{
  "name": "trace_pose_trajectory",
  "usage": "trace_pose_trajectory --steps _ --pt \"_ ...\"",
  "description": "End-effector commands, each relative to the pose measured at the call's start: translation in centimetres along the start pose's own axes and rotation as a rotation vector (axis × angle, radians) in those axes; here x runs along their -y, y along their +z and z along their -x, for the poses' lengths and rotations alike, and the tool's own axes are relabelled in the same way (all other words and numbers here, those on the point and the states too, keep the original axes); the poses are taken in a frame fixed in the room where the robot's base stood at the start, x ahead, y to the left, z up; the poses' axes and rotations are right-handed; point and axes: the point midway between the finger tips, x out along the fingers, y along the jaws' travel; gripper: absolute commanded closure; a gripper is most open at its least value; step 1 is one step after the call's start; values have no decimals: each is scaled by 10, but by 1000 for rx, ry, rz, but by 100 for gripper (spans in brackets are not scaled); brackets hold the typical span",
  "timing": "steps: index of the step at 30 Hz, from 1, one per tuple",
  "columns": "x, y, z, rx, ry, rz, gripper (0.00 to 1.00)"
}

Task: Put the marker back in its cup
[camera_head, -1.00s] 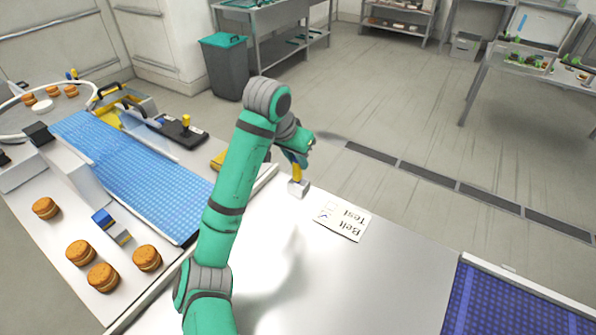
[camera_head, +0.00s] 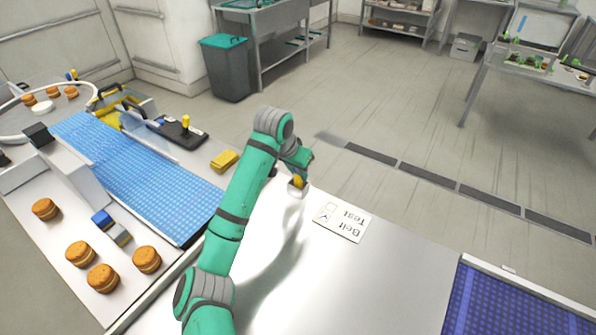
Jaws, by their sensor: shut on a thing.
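The marker (camera_head: 298,181) shows as a short yellow piece at the end of my arm, and the arm hides the rest. My gripper (camera_head: 298,178) is small in view, shut on the marker, and low over the far edge of the white table. The small white cup (camera_head: 296,192) stands on the table right below it. The marker's lower end appears to be at or inside the cup's mouth; I cannot tell how deep.
A "Belt Test" card (camera_head: 341,221) lies just right of the cup. A yellow block (camera_head: 224,160) lies left of my arm, by the blue conveyor (camera_head: 135,170). A blue mat (camera_head: 520,305) is at front right. The middle of the table (camera_head: 370,285) is clear.

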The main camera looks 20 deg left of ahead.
Motion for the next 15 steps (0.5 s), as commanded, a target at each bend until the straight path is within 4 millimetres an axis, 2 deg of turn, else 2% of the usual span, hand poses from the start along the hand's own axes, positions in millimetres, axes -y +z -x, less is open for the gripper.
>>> trace_pose_trajectory --steps 8,9,10,11,15 --pt "0 1 -3 0 0 0 100" --pt "0 1 -2 0 0 0 75" --pt "0 1 -2 0 0 0 68" --pt "0 1 -2 0 0 -1 63" --pt "-1 1 -2 0 0 -1 63"
